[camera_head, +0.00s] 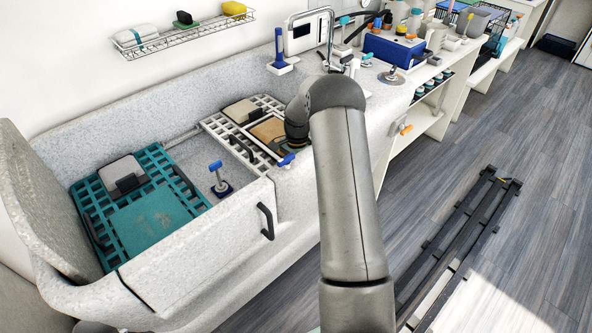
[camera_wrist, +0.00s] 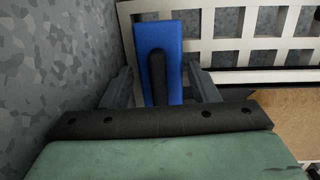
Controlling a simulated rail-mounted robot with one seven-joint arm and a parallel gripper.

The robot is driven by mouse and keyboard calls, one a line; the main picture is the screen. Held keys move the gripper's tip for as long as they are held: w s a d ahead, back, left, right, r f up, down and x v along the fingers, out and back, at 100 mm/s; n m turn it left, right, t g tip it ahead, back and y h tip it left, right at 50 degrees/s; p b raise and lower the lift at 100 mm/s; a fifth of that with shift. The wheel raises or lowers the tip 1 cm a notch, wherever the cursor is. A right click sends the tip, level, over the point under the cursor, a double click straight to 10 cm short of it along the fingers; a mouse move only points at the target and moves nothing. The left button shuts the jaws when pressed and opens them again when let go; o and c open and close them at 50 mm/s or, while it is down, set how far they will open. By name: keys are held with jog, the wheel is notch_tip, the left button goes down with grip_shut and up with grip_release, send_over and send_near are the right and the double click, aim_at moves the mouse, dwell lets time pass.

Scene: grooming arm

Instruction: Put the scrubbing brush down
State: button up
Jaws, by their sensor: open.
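A blue block with a dark rounded handle (camera_wrist: 174,30), which looks like the scrubbing brush, is in the upper middle of the wrist view. It lies by the white grid rack (camera_wrist: 215,26). My gripper (camera_wrist: 160,70) is open, with one finger on each side of the block's near end. The fingers look apart from the dark handle; I cannot tell whether they touch the blue part.
The grey tub holds a white rack (camera_head: 212,122) and a teal grid (camera_head: 88,190) with a grey black-handled pad (camera_head: 116,170). A blue-topped post (camera_head: 216,168) stands between them. A tap (camera_head: 325,12) and crowded counter lie behind. Floor at right is partly clear beside a dark rail (camera_head: 455,235).

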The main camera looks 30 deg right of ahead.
notch_tip(320, 180, up, 12)
jog(key=w+b, duration=0.1)
jog(key=shift+w+d, duration=0.15)
jog(key=shift+d, duration=0.3)
jog(key=shift+f, duration=0.1)
